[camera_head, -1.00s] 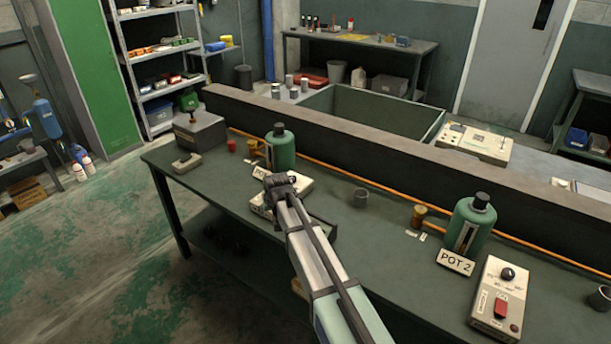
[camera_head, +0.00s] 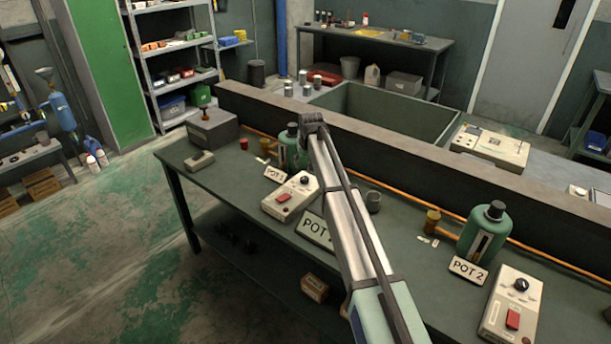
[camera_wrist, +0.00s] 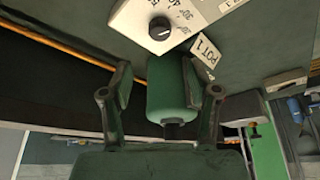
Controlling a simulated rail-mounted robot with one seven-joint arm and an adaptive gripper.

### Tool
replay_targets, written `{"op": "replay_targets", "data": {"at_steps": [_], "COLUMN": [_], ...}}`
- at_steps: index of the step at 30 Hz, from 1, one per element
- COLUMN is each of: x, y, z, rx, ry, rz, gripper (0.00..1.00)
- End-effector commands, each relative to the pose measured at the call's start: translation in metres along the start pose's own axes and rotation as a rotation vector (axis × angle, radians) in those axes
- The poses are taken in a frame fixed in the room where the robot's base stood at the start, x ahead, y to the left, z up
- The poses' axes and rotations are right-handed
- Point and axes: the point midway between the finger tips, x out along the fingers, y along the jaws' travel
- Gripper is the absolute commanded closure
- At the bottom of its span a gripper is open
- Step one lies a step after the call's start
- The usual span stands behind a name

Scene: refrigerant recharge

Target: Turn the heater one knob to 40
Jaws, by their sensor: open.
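Heater one is a pale box (camera_head: 283,207) with a red switch and a black knob (camera_head: 305,180), on the bench beside the POT 1 sign (camera_head: 275,174). In the wrist view the box (camera_wrist: 190,12) is at the top, with its dark round knob (camera_wrist: 160,28) and printed degree marks around it; the exact setting is too small to read. My gripper (camera_wrist: 157,78) is open, its fingers apart and empty, short of the knob. A green bottle (camera_wrist: 168,90) shows between the fingers in the wrist view. In the head view my arm hides the gripper.
The green bottle (camera_head: 290,150) stands close behind heater one. A grey cup (camera_head: 373,202) is right of my arm. A second heater (camera_head: 511,305) and the POT 2 bottle (camera_head: 485,235) are farther right. A raised ledge (camera_head: 400,150) runs behind the bench.

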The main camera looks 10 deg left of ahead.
Motion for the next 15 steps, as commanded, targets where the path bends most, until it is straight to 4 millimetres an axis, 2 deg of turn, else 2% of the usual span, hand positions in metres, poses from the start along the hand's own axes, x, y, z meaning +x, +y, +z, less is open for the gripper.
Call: {"op": "replay_targets", "data": {"at_steps": [9, 15], "x": [0.062, 0.092], "y": [0.0, 0.0], "z": [-0.002, -0.002], "rx": [0.001, 0.001], "ry": [-0.002, 0.0], "rz": [0.0, 0.0], "gripper": [0.39, 0.39]}}
